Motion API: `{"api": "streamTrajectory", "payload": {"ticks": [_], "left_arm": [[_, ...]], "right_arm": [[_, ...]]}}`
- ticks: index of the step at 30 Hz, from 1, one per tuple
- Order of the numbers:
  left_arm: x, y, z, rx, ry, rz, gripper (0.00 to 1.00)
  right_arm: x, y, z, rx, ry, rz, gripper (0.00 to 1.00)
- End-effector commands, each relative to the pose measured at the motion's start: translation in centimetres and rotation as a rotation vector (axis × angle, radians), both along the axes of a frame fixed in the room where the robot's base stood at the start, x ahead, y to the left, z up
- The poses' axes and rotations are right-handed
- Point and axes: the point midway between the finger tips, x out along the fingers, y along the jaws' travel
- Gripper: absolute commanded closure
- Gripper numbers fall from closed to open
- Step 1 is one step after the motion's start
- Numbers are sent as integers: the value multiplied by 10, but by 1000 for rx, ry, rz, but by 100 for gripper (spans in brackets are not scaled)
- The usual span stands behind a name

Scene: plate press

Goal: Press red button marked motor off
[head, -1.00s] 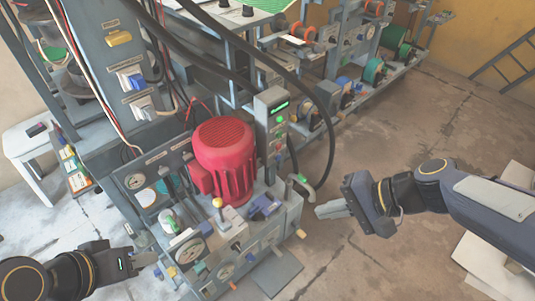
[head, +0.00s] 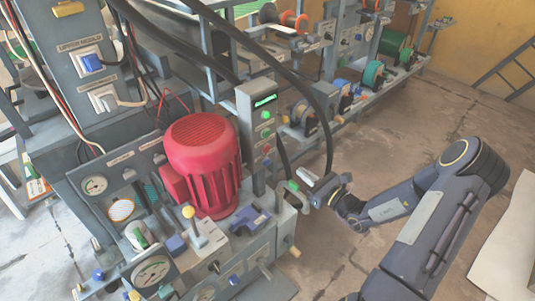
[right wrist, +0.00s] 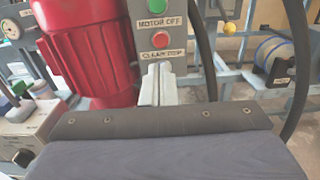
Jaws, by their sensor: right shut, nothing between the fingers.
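The control box (head: 250,130) stands beside the red motor, with a lit green display and a column of buttons. My left gripper is out of view.
The red motor (head: 205,165) stands left of the box. A black hose (head: 328,120) arches down close to my right gripper. A lever (head: 195,225) with a yellow knob stands in front of the motor. Open floor (head: 400,140) lies to the right.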

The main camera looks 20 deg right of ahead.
Motion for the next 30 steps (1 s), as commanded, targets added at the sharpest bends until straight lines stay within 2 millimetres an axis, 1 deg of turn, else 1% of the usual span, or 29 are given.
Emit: {"api": "streamTrajectory", "payload": {"ticks": [7, 11, 14, 24, 27, 30], "left_arm": [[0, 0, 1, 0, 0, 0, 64], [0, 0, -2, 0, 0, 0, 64], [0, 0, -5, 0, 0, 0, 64], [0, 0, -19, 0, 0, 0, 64], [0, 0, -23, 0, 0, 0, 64], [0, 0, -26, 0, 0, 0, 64]], "right_arm": [[1, 1, 1, -2, -1, 3, 100], [8, 4, 0, -2, -1, 4, 100], [21, 9, 0, -3, -3, 6, 100], [90, 33, -1, -2, -3, 7, 100], [106, 39, -1, -2, -3, 6, 100], [119, 43, 0, -2, -2, 5, 100]]}}
